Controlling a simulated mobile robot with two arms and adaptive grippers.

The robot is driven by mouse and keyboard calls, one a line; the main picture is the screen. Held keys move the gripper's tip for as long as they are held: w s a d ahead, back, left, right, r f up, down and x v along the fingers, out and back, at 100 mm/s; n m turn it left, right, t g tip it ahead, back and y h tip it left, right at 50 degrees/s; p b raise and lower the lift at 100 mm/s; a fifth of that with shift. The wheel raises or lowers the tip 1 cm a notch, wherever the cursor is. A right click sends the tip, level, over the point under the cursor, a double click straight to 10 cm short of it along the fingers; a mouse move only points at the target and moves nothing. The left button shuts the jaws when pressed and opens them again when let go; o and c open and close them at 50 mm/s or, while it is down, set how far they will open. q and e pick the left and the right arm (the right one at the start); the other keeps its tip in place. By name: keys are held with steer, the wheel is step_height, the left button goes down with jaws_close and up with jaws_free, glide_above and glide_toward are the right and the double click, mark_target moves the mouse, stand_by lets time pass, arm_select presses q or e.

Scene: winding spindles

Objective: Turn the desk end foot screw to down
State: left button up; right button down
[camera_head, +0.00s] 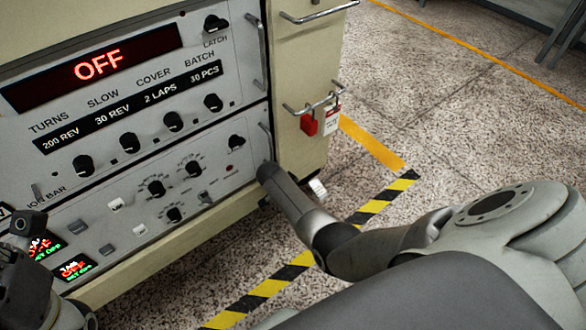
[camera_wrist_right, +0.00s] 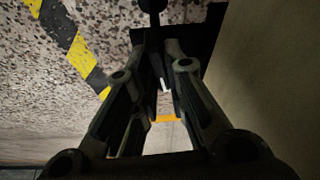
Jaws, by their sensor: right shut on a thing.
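The desk end foot screw seems to be the dark stem with a round end (camera_wrist_right: 153,12) at the top of the right wrist view. My right gripper (camera_wrist_right: 165,52) is shut there, its fingertips close together at a dark part by the stem. The exact contact is in shadow. In the head view my right arm reaches down to the cabinet's lower right corner, and I cannot make out the fingers or the screw. Part of my left arm shows at the lower left edge of the head view, its gripper's opening unclear.
The cream cabinet (camera_head: 300,150) carries a control panel (camera_head: 120,110) with several black knobs and displays reading OFF. A red padlock (camera_head: 309,125) and a white tag (camera_head: 331,121) hang from its right side. Yellow-black floor tape (camera_head: 385,200) runs close by.

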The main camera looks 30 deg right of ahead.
stand_by(0.4)
steer(key=c, duration=1.5)
jaws_free()
